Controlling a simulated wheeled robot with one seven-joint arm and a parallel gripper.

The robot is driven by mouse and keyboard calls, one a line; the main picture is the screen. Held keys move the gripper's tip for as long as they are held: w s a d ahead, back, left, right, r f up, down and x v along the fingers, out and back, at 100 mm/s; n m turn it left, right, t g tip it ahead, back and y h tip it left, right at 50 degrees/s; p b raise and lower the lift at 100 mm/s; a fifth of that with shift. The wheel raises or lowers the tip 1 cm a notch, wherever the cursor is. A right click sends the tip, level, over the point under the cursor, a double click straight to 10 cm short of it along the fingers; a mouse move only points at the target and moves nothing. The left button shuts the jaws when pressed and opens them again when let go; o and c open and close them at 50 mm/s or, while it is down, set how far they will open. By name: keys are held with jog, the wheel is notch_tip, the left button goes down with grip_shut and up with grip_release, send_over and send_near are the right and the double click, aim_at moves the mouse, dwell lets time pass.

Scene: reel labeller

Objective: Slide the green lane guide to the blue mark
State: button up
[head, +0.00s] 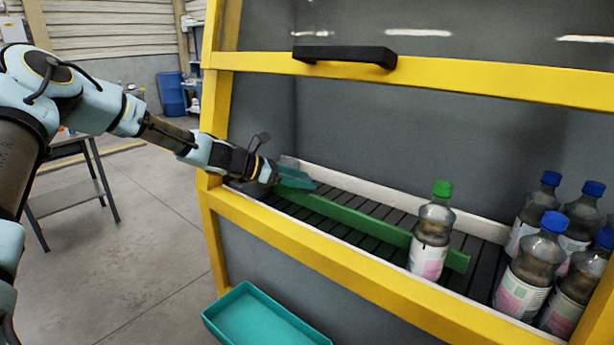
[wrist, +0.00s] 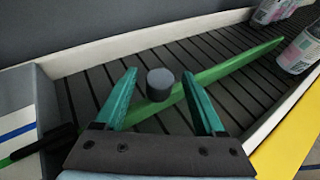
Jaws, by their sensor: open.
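The green lane guide (head: 345,214) is a long bar lying at a slant over the dark slatted conveyor; it also shows in the wrist view (wrist: 225,68). A dark grey round knob (wrist: 160,84) stands on it. My gripper (head: 297,178) is open, with its teal fingers on either side of the knob in the wrist view (wrist: 159,78); I cannot tell whether they touch it. The blue mark (wrist: 17,132) is a stripe on a pale plate at the left. A black pointer (wrist: 42,145) at the guide's near end lies close to a green stripe (wrist: 4,161).
A green-capped bottle (head: 432,232) stands by the guide's far end. Several blue-capped bottles (head: 523,275) stand at the right. A yellow frame (head: 330,258) borders the opening, with a raised cover and black handle (head: 345,56) above. A teal tray (head: 262,318) is below.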

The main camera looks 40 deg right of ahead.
jog(key=shift+x, duration=0.8)
jog(key=shift+c, duration=0.4)
grip_shut()
dwell(0.5)
